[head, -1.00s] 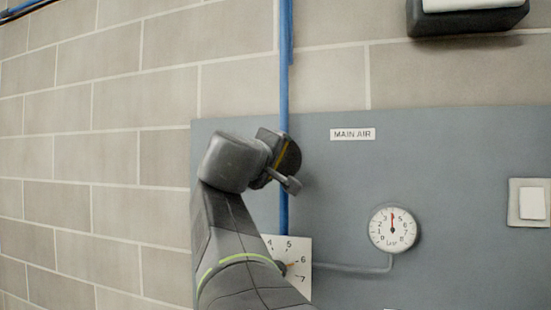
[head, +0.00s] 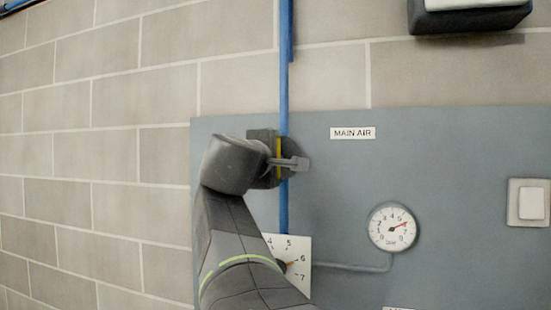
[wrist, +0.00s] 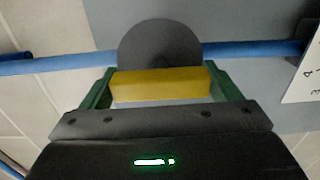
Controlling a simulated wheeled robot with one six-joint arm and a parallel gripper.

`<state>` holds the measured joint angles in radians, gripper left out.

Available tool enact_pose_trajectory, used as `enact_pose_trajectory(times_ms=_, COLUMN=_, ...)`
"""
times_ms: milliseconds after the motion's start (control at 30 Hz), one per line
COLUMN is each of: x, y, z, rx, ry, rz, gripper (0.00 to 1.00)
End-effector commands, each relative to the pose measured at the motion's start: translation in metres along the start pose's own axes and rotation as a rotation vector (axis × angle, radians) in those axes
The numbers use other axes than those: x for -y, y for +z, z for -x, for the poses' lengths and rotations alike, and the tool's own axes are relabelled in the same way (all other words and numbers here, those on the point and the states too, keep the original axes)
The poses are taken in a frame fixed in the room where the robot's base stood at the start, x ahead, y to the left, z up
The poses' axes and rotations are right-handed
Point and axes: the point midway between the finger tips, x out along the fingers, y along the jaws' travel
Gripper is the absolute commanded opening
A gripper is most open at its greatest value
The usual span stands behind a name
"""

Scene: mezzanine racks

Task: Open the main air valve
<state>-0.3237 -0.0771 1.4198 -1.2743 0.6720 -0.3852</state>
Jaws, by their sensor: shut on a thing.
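The main air valve shows in the wrist view as a dark round body (wrist: 160,42) on the blue pipe (wrist: 55,62), with a yellow handle (wrist: 160,85) in front. My gripper (wrist: 162,90) is shut on the yellow handle, one green finger at each end. The handle lies nearly in line with the pipe. In the head view the valve (head: 292,151) sits below left of the MAIN AIR label (head: 353,133), partly hidden by my gripper. The round pressure gauge (head: 382,236) has its red needle pointing to the upper right.
A grey panel (head: 450,150) on a block wall carries these parts. A white dial plate (head: 303,246) stands below the valve, partly behind my arm. A light switch (head: 531,203) is at the right, and a dark-based box (head: 470,20) juts out above the panel.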

Motion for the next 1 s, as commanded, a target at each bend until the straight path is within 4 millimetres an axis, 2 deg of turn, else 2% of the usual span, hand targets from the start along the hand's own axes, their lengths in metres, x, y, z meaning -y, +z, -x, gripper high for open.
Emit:
enact_pose_trajectory(times_ms=267, x=0.0, y=0.0, z=0.0, rx=0.0, ry=0.0, rz=0.006, gripper=0.61)
enact_pose_trajectory(times_ms=300, x=0.0, y=0.0, z=0.0, rx=0.0, ry=0.0, rz=0.006, gripper=0.86)
enact_pose_trajectory(times_ms=367, x=0.0, y=0.0, z=0.0, rx=0.0, ry=0.0, rz=0.006, gripper=0.98)
enact_pose_trajectory(times_ms=400, x=0.0, y=0.0, z=0.0, rx=0.0, ry=0.0, rz=0.006, gripper=1.0)
enact_pose_trajectory(times_ms=633, x=0.0, y=0.0, z=0.001, rx=0.0, ry=0.0, rz=0.003, gripper=1.0)
enact_pose_trajectory(times_ms=733, x=0.001, y=-0.001, z=0.007, rx=-0.002, ry=0.001, rz=0.003, gripper=1.0)
enact_pose_trajectory(times_ms=1000, x=0.001, y=-0.001, z=0.05, rx=-0.005, ry=0.003, rz=0.001, gripper=1.0)
